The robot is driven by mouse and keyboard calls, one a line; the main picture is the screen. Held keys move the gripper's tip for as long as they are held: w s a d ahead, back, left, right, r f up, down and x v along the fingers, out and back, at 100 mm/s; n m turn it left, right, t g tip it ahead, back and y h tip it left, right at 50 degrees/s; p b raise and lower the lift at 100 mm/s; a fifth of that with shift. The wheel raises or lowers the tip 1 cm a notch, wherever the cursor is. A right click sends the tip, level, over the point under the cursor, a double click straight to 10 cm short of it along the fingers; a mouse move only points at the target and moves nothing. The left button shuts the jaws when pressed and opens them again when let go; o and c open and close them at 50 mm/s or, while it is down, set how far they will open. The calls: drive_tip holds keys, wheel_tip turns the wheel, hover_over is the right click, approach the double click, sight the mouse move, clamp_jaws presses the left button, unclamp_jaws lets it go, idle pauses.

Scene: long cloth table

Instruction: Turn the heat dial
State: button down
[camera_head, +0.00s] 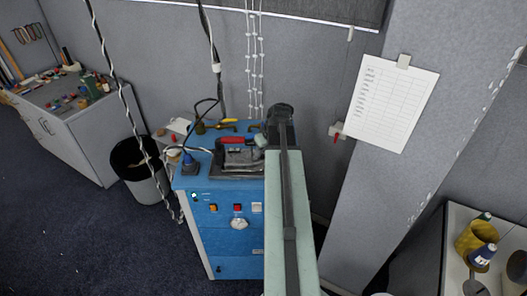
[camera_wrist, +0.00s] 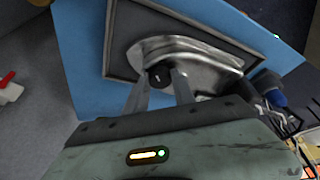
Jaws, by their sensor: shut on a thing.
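A silver iron (camera_wrist: 205,62) rests on a dark grey plate (camera_wrist: 122,45) on top of the blue cabinet. In the head view the iron (camera_head: 240,155) shows just left of my arm. The heat dial (camera_wrist: 157,76), a small black knob with a pale mark, is on the iron. My gripper (camera_wrist: 160,82) has its two fingers on either side of the dial and is shut on it. In the head view my arm hides the gripper and the dial.
The blue cabinet (camera_head: 240,262) has buttons and a white knob (camera_head: 238,223) on its front. Twisted cords (camera_head: 128,108) hang at the left. A grey pillar (camera_head: 372,190) stands to the right.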

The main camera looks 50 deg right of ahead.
drive_tip(key=c, duration=1)
unclamp_jaws()
drive_tip(key=shift+c, duration=0.2)
drive_tip(key=p+v, duration=0.7)
drive_tip(key=shift+s+r, duration=0.2)
drive_tip(key=shift+r, duration=0.15)
